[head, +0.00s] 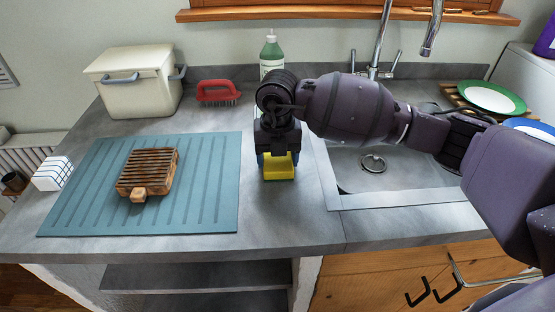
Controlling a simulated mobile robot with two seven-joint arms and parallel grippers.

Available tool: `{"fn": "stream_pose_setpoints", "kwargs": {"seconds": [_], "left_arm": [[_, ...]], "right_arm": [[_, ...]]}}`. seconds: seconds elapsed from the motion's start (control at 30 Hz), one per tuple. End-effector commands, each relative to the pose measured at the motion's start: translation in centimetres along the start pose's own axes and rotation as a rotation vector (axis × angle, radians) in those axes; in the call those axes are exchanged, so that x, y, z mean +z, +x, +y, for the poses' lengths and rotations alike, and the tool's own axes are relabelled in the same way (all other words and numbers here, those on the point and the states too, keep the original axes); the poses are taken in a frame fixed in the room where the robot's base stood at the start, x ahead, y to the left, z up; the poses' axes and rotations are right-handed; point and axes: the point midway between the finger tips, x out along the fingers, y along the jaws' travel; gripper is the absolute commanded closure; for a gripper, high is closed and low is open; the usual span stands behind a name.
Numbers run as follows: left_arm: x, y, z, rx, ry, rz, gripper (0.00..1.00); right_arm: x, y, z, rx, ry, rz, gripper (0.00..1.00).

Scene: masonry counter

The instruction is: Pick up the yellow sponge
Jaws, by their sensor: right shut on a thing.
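The yellow sponge (279,168) shows in the head view at the middle of the counter, between the teal mat and the sink. My right gripper (277,153) reaches down over it from above and is shut on it. The fingers and the wrist hide the sponge's upper and rear parts. I cannot tell whether the sponge still touches the counter. My left gripper is not in view.
A teal mat (215,205) with a wooden rack (150,170) lies to the left. A red brush (218,91), a green bottle (271,52) and a cream bin (135,80) stand behind. The sink (345,175) is to the right. The counter's front strip is clear.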

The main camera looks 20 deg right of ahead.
Motion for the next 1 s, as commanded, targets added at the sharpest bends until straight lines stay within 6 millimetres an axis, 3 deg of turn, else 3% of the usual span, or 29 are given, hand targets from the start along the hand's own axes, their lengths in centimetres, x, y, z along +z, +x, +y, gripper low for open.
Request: {"fn": "stream_pose_setpoints", "kwargs": {"seconds": [0.27, 0.57, 0.8, 1.0], "left_arm": [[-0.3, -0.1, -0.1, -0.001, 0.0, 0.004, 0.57], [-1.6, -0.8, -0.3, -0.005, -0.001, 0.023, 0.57], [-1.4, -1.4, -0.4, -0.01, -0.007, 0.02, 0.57], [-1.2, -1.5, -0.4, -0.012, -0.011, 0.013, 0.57]], "right_arm": [[0.1, -1.7, 0.0, 0.002, 0.0, -0.004, 0.54], [0.1, -8.8, 0.0, 0.003, -0.001, -0.01, 0.54], [0.0, -14.7, 0.0, 0.001, -0.001, -0.006, 0.54], [0.0, -18.1, 0.0, 0.001, -0.001, -0.003, 0.54]]}}
